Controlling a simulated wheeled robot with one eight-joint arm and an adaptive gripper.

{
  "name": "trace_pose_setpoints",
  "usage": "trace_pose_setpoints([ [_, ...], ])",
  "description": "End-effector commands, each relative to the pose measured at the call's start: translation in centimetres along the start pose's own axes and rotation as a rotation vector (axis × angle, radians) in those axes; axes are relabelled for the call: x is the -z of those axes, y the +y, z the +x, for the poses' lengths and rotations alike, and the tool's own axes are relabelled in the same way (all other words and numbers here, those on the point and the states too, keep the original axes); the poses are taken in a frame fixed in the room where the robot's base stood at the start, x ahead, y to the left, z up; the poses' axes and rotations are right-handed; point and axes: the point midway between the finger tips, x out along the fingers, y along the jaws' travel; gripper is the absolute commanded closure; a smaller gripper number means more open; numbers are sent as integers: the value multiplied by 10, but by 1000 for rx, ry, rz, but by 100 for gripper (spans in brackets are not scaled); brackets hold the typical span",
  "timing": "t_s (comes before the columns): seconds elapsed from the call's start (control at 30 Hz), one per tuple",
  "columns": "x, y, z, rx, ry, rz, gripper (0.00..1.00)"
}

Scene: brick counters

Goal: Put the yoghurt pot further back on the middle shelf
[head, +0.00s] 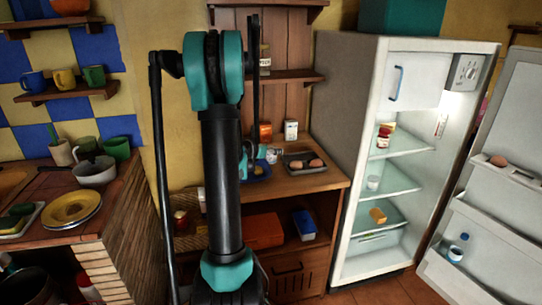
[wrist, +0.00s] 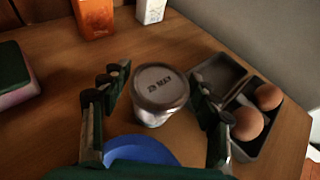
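A pale pot with a printed silver-grey lid, which looks like the yoghurt pot (wrist: 158,92), stands upright on the wooden counter. In the head view it shows small (head: 272,156), beside my gripper (head: 250,160). In the wrist view my gripper (wrist: 160,80) is open, with one finger on each side of the pot and gaps between. The fridge (head: 345,140) stands open at the right. Its middle shelf (head: 395,182) bears a small whitish cup or pot (head: 373,183) near the left; I cannot tell what it is.
A dark tray (wrist: 242,150) with two eggs is right of the pot, and a blue plate (wrist: 140,148) is nearer. An orange box (wrist: 95,18) and a white carton (wrist: 150,10) stand behind. The open fridge door (head: 490,190) reaches out at the right.

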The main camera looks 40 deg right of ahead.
Motion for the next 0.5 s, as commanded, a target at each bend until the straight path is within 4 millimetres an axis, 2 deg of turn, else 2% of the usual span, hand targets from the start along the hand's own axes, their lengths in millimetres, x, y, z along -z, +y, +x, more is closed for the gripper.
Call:
trace_pose_setpoints([
  [0.07, 0, 0, 0, 0, 0, 0, 53],
  [0.3, 0, 0, 0, 0, 0, 0, 82],
  [0.5, 0, 0, 0, 0, 0, 0, 83],
])
